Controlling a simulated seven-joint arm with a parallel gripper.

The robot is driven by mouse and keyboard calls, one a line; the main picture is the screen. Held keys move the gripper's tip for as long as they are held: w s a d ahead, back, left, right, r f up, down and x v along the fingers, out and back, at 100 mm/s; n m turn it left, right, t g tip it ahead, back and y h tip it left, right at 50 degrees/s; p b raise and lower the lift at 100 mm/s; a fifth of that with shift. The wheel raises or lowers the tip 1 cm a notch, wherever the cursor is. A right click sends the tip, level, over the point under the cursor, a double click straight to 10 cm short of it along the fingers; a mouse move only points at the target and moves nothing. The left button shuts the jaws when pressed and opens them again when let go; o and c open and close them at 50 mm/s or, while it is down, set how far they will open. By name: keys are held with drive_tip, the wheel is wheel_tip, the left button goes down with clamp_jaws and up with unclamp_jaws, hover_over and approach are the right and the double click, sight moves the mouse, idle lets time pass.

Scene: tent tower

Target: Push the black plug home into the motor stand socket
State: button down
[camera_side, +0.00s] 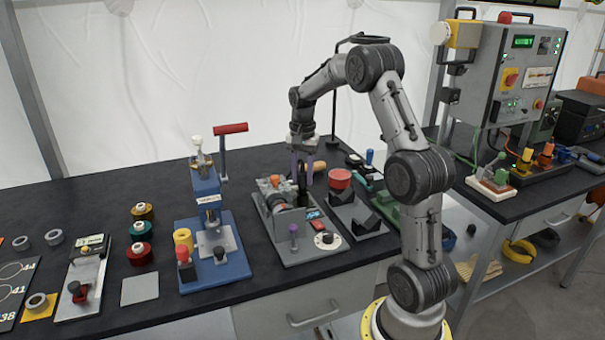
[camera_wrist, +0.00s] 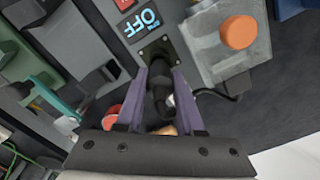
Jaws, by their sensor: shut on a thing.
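My gripper (camera_side: 303,168) points down over the grey motor stand (camera_side: 277,228) in the side view. In the wrist view its two purple fingers (camera_wrist: 161,78) are shut on the black plug (camera_wrist: 161,95), one on each side. The plug's far end is at the square black socket (camera_wrist: 158,48) on the stand's grey panel, lined up closely with it. I cannot tell how deep the plug sits. A black cable (camera_wrist: 232,96) curves off to the right. In the side view the plug shows only as a small dark shape, and the socket cannot be made out.
A motor block with an orange cap (camera_wrist: 238,32) stands right of the socket in the wrist view. A blue-lit OFF display (camera_wrist: 140,24) lies just beyond it. In the side view a blue press (camera_side: 207,225) stands left and a red-topped fixture (camera_side: 340,179) right.

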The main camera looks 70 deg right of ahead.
drive_tip(key=shift+f, duration=0.6)
drive_tip(key=shift+c, duration=2.3)
unclamp_jaws()
wheel_tip(320, 180, up, 14)
drive_tip(key=shift+f, duration=0.1)
